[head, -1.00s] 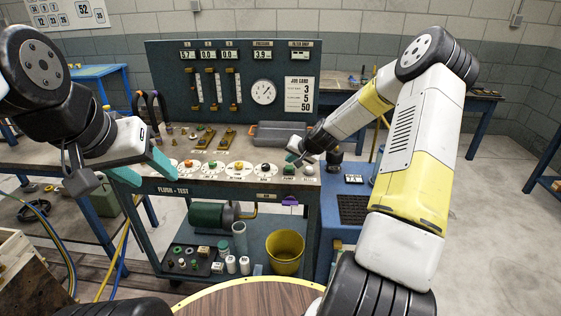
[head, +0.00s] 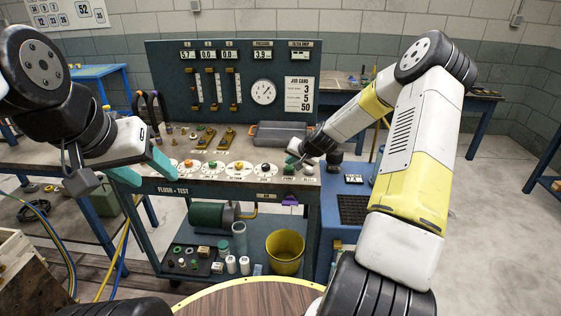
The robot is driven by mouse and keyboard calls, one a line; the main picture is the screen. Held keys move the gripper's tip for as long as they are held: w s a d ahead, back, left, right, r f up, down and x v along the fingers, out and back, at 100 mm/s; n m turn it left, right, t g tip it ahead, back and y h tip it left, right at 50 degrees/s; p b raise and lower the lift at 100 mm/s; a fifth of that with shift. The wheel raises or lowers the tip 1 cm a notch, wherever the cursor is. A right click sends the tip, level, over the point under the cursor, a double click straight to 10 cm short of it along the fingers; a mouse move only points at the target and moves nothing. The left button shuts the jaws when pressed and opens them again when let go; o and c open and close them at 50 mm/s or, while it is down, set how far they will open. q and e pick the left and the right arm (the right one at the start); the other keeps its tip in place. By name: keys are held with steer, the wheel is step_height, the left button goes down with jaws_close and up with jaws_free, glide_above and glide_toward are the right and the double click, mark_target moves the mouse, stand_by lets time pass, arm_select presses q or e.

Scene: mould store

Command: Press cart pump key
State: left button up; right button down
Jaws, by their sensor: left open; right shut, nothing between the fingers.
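The test cart (head: 152,187) has a panel top with a row of knobs and keys along its front edge. A green key (head: 289,170) sits near the right end of the row, above a small label that seems to read PUMP. A pale key (head: 309,170) is just right of it. My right gripper (head: 296,160) is shut and empty, right at the green key and partly in front of it; I cannot tell whether it touches. My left gripper (head: 144,172) is open and empty at the cart's left front corner.
The upright gauge board (head: 264,60) with readouts and a job card (head: 299,93) stands behind the keys. A grey case (head: 280,133) lies at the back of the top. A yellow bucket (head: 285,252) and small parts stand on the lower shelf. Open floor is at right.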

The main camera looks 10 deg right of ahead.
mark_target(291, 168)
steer(key=shift+f, duration=0.45)
stand_by(0.6)
steer(key=shift+r, duration=0.9)
steer(key=shift+r, duration=0.1)
steer(key=shift+r, duration=2.95)
